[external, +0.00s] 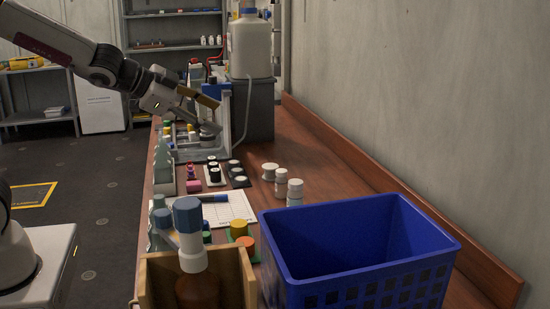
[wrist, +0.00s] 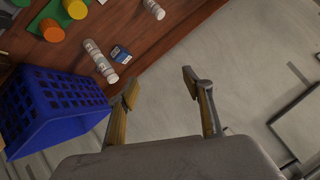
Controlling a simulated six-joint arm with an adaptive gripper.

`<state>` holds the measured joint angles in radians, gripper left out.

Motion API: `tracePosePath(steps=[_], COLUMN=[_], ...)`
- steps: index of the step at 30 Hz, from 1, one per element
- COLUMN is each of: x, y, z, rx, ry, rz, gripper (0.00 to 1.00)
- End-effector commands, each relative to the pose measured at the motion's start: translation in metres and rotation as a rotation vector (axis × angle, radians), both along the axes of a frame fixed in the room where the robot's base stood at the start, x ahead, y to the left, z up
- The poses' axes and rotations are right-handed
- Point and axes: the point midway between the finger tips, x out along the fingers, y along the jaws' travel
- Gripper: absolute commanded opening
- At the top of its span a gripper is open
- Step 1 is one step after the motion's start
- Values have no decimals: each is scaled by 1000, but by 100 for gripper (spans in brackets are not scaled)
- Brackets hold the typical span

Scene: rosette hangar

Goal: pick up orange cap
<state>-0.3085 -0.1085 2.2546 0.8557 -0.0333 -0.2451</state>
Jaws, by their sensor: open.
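The orange cap (external: 246,243) sits on a green base just left of the blue crate in the external view. It also shows near the top left of the wrist view (wrist: 53,33), beside a yellow cap (wrist: 76,9). My gripper (external: 209,114) is far back over the bench in the external view, well away from the orange cap. In the wrist view my gripper (wrist: 160,86) has its fingers spread apart with nothing between them. The cap lies to the upper left of the fingers there.
The blue crate (external: 350,285) stands at the bench's front right; a wooden box (external: 250,280) with a blue-capped bottle (external: 188,215) is left of it. White bottles (external: 295,192) stand behind the crate. The bench's right side (external: 330,170) is clear along the wall.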

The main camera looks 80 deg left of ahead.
Motion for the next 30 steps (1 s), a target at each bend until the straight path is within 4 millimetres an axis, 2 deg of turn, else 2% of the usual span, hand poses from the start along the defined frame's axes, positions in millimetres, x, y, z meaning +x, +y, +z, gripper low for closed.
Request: tracePosePath(steps=[6,15,23,30], x=[36,68,74,62], y=[6,1,-9,-22], z=[-21,-64,-110,-156], rx=[16,-13,-92,-209], ry=[-16,-14,8,44], rz=[-121,-312,-489,-651], gripper=[50,50,50,50])
